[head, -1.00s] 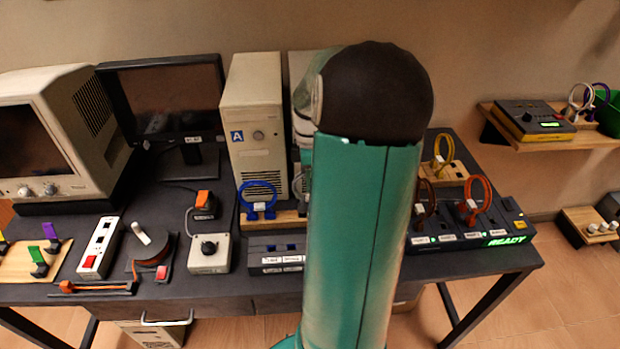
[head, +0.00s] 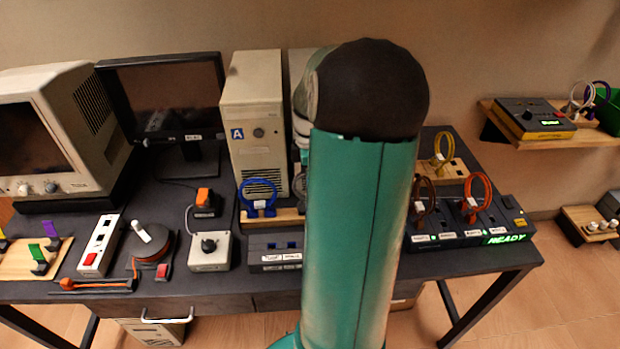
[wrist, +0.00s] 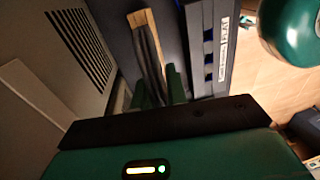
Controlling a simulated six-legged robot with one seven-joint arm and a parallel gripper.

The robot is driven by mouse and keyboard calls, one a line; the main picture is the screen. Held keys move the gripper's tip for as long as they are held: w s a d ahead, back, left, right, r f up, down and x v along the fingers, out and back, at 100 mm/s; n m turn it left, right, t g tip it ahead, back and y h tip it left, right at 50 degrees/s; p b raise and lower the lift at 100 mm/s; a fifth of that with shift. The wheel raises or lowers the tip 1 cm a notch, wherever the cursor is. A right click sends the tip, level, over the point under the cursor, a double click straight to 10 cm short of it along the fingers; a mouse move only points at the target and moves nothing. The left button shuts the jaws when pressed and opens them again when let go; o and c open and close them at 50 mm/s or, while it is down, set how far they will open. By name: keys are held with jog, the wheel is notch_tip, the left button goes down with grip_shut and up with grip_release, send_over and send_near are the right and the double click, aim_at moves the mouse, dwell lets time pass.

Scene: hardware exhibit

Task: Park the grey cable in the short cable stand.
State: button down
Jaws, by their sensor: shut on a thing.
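The grey cable (wrist: 152,62) shows in the wrist view as a dark grey loop between the green fingers of my gripper (wrist: 160,88), which is shut on it. The cable's far end reaches close to a wooden stand (wrist: 141,17); I cannot tell whether they touch. In the head view, a wooden stand (head: 286,215) carries a blue cable loop (head: 258,195) at its left. A sliver of grey loop (head: 299,183) shows beside my arm there. My arm hides my gripper and the stand's right part in the head view. I cannot tell which stand is the short one.
A dark box with blue ports (head: 275,250) lies in front of the wooden stand; it also shows in the wrist view (wrist: 209,60). A beige computer tower (head: 253,125) stands behind. At right, another wooden stand (head: 455,171) holds a yellow loop. A port panel (head: 480,237) holds brown and red loops.

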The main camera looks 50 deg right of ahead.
jog(key=shift+f, duration=0.65)
dwell(1.2)
jog(key=c, duration=0.7)
grip_release()
jog(key=shift+w+d+r, duration=0.1)
jog(key=shift+d+r, duration=0.05)
jog(key=shift+r, duration=1.1)
jog(key=shift+w+d+r, duration=0.1)
jog(key=shift+d+r, duration=0.05)
jog(key=shift+r, duration=1.1)
jog(key=shift+w+d+r, duration=0.1)
jog(key=shift+d+r, duration=0.05)
jog(key=shift+r, duration=1.1)
